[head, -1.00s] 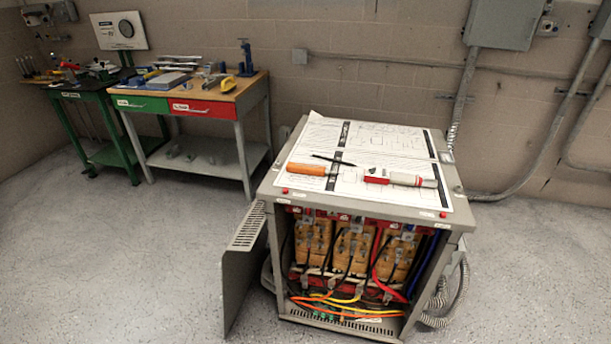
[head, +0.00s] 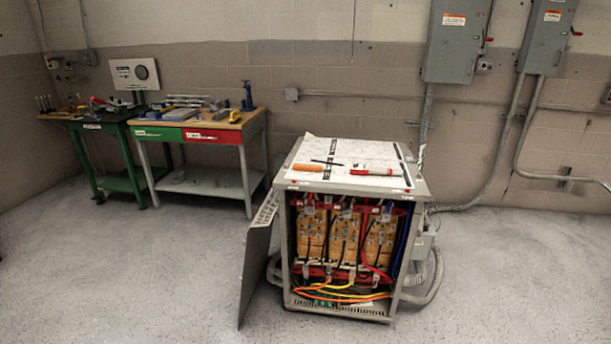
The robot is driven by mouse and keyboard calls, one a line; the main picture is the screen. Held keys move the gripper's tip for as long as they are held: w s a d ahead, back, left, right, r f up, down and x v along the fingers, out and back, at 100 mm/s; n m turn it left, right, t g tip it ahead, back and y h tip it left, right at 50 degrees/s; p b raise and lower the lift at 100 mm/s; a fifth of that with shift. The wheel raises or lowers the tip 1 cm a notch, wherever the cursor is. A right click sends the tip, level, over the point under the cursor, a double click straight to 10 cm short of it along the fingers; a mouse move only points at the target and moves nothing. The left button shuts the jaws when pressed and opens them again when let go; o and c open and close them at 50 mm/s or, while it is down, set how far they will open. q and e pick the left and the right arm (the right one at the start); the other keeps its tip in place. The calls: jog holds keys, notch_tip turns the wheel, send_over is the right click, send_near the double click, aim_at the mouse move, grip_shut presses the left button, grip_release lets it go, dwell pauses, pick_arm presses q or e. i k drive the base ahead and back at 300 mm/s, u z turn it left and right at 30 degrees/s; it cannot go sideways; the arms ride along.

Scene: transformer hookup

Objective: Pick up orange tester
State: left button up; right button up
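An orange-handled tester (head: 307,167) lies on the paper sheets on top of the grey transformer cabinet (head: 352,184), near its left edge. A thin dark shaft or pen (head: 326,162) lies just beside it. A red and white tool (head: 375,171) lies to the right on the same sheets. Neither of my grippers shows in the head view, so their state is hidden.
The cabinet's front is open, showing coils (head: 346,240) and coloured cables. Its door (head: 258,262) swings out to the left. A workbench (head: 204,133) with tools stands behind at the left, beside a green table (head: 118,172). Floor in front is clear.

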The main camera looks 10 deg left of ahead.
aim_at(296, 166)
jog(key=z, duration=0.45)
jog(key=i, duration=0.55)
jog(key=z, duration=0.8)
jog(key=i, duration=0.95)
jog(key=u, duration=0.5)
jog(key=i, duration=0.7)
jog(key=u, duration=0.8)
